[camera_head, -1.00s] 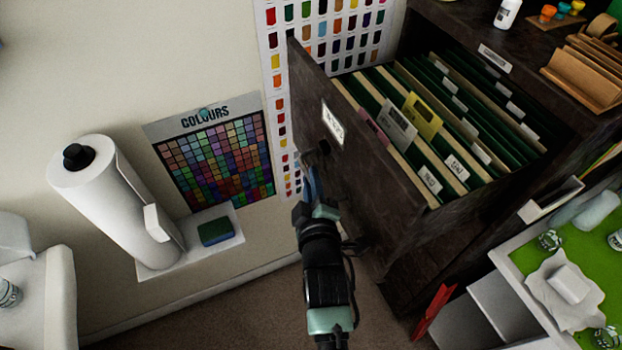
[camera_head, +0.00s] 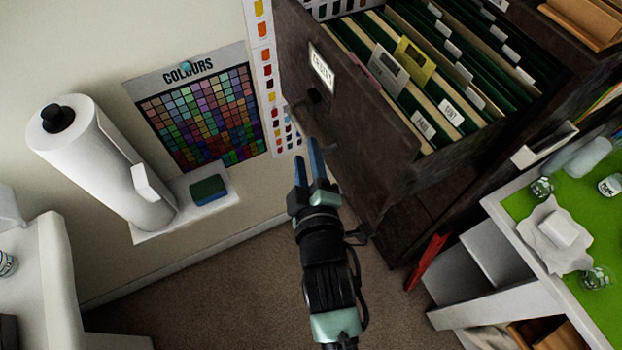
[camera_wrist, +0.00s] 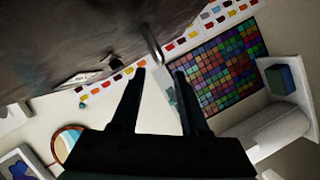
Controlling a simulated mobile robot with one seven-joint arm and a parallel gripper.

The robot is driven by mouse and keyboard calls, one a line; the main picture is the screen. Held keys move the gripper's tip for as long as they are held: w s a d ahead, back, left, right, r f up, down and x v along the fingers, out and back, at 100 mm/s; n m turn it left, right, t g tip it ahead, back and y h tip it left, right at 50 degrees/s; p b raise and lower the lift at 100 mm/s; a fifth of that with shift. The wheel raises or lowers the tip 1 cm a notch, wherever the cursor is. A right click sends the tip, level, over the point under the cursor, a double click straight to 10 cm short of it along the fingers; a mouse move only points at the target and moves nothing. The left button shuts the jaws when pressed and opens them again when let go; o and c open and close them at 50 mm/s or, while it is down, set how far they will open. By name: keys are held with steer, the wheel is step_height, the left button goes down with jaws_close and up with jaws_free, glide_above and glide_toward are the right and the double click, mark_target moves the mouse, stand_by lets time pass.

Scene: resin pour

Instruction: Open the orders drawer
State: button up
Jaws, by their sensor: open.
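A dark wooden drawer (camera_head: 372,150) stands pulled out from its cabinet, full of green and cream hanging files (camera_head: 440,85). Its front carries a white label (camera_head: 321,67), too blurred to read surely, and a handle (camera_head: 318,128) below it. In the wrist view the drawer front (camera_wrist: 70,40) fills the upper left, and the curved metal handle (camera_wrist: 152,42) shows just beyond my fingertips. My gripper (camera_head: 307,150) is open and empty, just below the handle in the head view. In the wrist view my gripper (camera_wrist: 159,72) has its fingers apart, with nothing between them.
A wall shelf (camera_head: 215,208) holds a white roll (camera_head: 105,170) and a sponge (camera_head: 208,190), left of my gripper. A colour chart (camera_head: 200,115) hangs behind. A green-topped table (camera_head: 540,225) stands right. The carpet (camera_head: 210,300) below is clear.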

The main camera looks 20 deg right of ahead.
steer(key=v, duration=0.5)
steer(key=shift+s+a+r+b, duration=0.1)
steer(key=shift+s+b, duration=0.2)
steer(key=shift+b, duration=0.1)
steer(key=w+a+r+m+t, duration=0.2)
steer(key=w+r, duration=0.1)
steer(key=r, duration=0.6)
steer(key=w+a+r+m+t+y, duration=0.1)
steer(key=w+a+r+t, duration=0.15)
steer(key=r, duration=0.75)
steer(key=w+a+r+m+t, duration=0.2)
steer(key=w+r, duration=0.1)
steer(key=r, duration=0.6)
steer(key=s+a+r+m+t+y, duration=0.1)
steer(key=s+a+r+t, duration=0.1)
steer(key=r, duration=0.5)
steer(key=s+a+r+m+t+y, duration=0.1)
steer(key=s+a+r+t, duration=0.1)
steer(key=r, duration=0.6)
steer(key=s+a+r+m+t+y, duration=0.1)
steer(key=s+r, duration=0.3)
steer(key=r, duration=0.4)
steer(key=shift+a+t+y, duration=0.3)
steer(key=shift+a+t, duration=0.15)
steer(key=shift+a, duration=0.1)
